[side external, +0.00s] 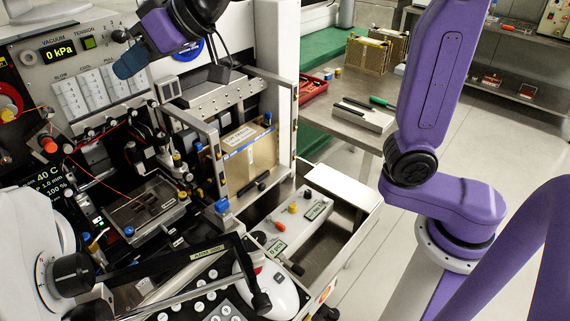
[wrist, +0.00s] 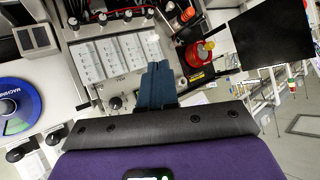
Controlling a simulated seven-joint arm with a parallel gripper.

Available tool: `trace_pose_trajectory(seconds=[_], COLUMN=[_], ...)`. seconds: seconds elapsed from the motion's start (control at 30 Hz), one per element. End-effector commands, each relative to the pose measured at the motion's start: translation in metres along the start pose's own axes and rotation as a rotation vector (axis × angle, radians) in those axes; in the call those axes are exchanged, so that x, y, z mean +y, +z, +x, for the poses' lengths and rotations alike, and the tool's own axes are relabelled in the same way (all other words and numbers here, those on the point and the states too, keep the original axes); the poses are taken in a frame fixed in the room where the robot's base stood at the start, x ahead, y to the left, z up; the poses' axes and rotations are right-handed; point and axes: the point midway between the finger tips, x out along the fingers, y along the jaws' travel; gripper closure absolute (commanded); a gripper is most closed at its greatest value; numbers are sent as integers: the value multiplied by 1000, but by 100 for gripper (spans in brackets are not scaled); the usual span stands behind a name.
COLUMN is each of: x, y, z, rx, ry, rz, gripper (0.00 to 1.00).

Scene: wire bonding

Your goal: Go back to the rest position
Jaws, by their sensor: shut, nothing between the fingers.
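My gripper (side external: 130,60) is at the upper left of the side external view, held up in front of the wire bonding machine's panel. Its blue fingers are together with nothing between them. In the wrist view the closed fingers (wrist: 158,84) point toward the panel with white label strips (wrist: 120,58). The gripper appears apart from the panel. My purple arm comes in from the top and the right of the side external view.
Below the gripper are the bonding stage (side external: 145,208), thin wires and several knobs. A gold magazine (side external: 250,165) stands in a frame at centre. A grey table (side external: 345,125) with a green-handled tool (side external: 382,102) stands behind. Open floor (side external: 350,240) lies between machine and arm base.

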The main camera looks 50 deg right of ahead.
Motion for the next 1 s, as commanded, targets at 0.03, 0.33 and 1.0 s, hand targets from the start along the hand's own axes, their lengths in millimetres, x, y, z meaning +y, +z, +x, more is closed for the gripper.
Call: trace_pose_trajectory(seconds=[0.03,0.33,1.0], x=[1,8,53], y=[12,105,312], z=[-3,-31,-165], rx=[-34,-281,-810], ry=[-6,-51,-105], rz=[-14,-125,-436], gripper=[100,100,100])
